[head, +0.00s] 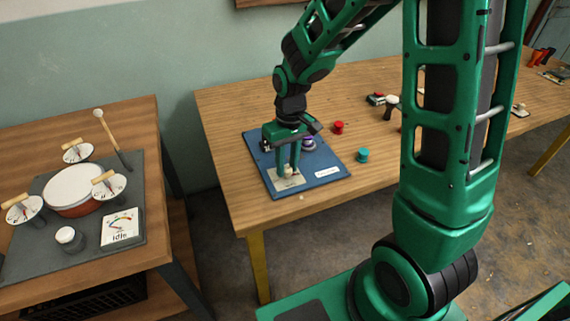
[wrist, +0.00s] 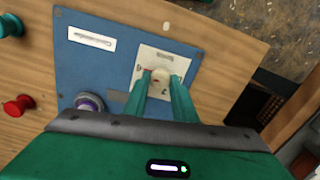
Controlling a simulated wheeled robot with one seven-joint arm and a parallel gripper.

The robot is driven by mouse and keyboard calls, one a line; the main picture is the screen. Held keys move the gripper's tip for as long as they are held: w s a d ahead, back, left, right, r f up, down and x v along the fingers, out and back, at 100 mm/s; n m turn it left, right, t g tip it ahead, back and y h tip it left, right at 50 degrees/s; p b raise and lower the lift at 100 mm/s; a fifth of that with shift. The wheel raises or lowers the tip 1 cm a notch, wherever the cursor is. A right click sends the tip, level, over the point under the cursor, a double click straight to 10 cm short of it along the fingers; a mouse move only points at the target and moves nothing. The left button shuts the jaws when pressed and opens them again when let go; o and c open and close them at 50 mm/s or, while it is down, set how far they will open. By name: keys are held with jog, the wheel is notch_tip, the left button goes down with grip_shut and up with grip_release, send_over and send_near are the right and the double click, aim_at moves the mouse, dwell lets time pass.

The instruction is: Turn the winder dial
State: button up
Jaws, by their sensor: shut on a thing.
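The winder dial, a small cream knob (wrist: 158,74) with a red mark, sits on a white plate (wrist: 175,62) with small markings. The plate is fixed to a blue board (head: 318,183) on the wooden table. In the head view the dial (head: 288,171) is partly hidden by my fingers. My gripper (head: 287,169) points down and its two green fingers are shut on the dial, one on each side. The wrist view shows the fingertips (wrist: 159,79) touching it. Fine markings on the plate are too small to read.
A purple knob (head: 308,143) stands on the same board. A red spool (head: 338,127) and a teal spool (head: 362,155) stand beside it. A gap separates the tables.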

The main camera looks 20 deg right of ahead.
aim_at(288, 167)
jog(key=o, duration=1)
jog(key=shift+w, duration=0.1)
jog(key=shift+o, duration=0.2)
notch_tip(288, 167, up, 11)
jog(key=shift+d, duration=0.2)
jog(key=shift+f, duration=0.1)
jog(key=s+d+r+m, duration=0.1)
jog(key=s+d+m, duration=0.3)
jog(key=s+d, duration=0.4)
jog(key=s+d+r+m, duration=0.1)
jog(key=s+d+m, duration=0.3)
jog(key=s+d, duration=0.5)
jog(key=s, duration=0.7)
jog(key=shift+r, duration=0.25)
